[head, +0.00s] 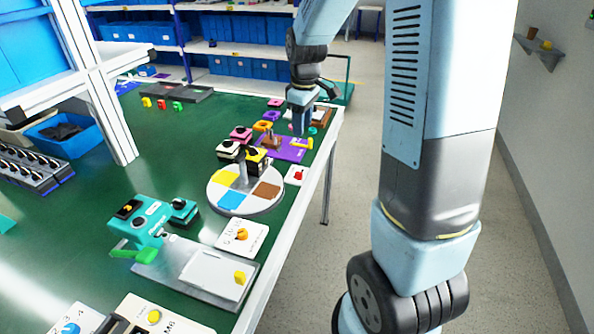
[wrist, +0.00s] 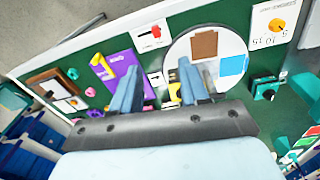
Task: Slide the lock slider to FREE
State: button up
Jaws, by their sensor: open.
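A small white plate (head: 291,180) with a red piece (head: 299,175) lies by the table's right edge. It also shows in the wrist view (wrist: 144,45), near the top. The red piece may be the lock slider, but I cannot read its lettering. My gripper (head: 302,128) is open and empty, above the table near the purple board (head: 294,153). In the wrist view its two fingers (wrist: 160,82) stand apart with nothing between them. The white plate appears beyond the fingertips there, apart from them.
A round white turntable (head: 216,197) with coloured patches and a post stands near the white plate. A white dial plate (head: 230,238) with an orange knob and a teal machine (head: 150,215) are nearer. The green table (head: 100,190) has clear room at left centre.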

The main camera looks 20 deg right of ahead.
jog(key=n, duration=0.2)
send_near(298, 173)
jog(key=shift+g, duration=0.4)
jog(key=f, duration=0.8)
jog(key=shift+w+d+f, duration=0.1)
jog(key=shift+w+f, duration=0.25)
grip_shut()
